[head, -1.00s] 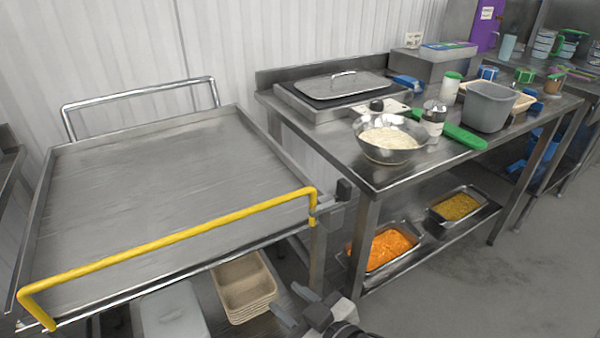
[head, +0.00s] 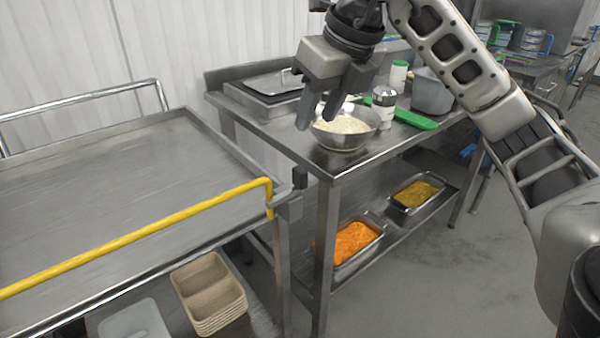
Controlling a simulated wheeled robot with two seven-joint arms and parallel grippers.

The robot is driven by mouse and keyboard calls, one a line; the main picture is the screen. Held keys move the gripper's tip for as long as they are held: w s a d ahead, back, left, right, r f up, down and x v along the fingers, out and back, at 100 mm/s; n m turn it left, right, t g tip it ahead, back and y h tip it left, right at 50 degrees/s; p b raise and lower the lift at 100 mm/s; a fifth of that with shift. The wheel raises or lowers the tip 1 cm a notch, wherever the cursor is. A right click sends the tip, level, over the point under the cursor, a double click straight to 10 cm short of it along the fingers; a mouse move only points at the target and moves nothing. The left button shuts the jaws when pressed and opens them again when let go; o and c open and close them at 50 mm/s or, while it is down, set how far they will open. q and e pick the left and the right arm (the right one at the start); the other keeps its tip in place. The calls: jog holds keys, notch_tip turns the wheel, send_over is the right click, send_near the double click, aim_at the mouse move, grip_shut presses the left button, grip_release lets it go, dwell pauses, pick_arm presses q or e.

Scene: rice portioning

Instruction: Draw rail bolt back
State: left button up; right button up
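The yellow rail (head: 135,237) runs along the near edge of the steel cart (head: 100,180) and stands raised above its top. At the rail's right end, a dark block (head: 299,178), perhaps the bolt's knob, sits on a metal bracket (head: 288,203) at the cart's corner. The bolt itself is too small to make out. My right gripper (head: 320,118) points down above the prep table, beyond and above the dark block. Its fingers are apart with nothing between them. It partly covers the rice bowl (head: 345,138). My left gripper is out of view.
The steel prep table (head: 330,168) stands close to the cart's right side. Pans of orange (head: 355,243) and yellow food (head: 416,194) sit on its lower shelf. Stacked brown trays (head: 208,290) lie below the cart. The floor at the right is clear.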

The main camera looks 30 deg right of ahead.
aim_at(300, 169)
jog(key=shift+h, duration=0.3)
jog(key=b+x, duration=0.1)
jog(key=x, duration=0.9)
jog(key=d+b+x, duration=0.1)
jog(key=x, duration=0.4)
jog(key=shift+w+f+b, duration=0.1)
jog(key=shift+w+b, duration=0.1)
jog(key=shift+b, duration=0.1)
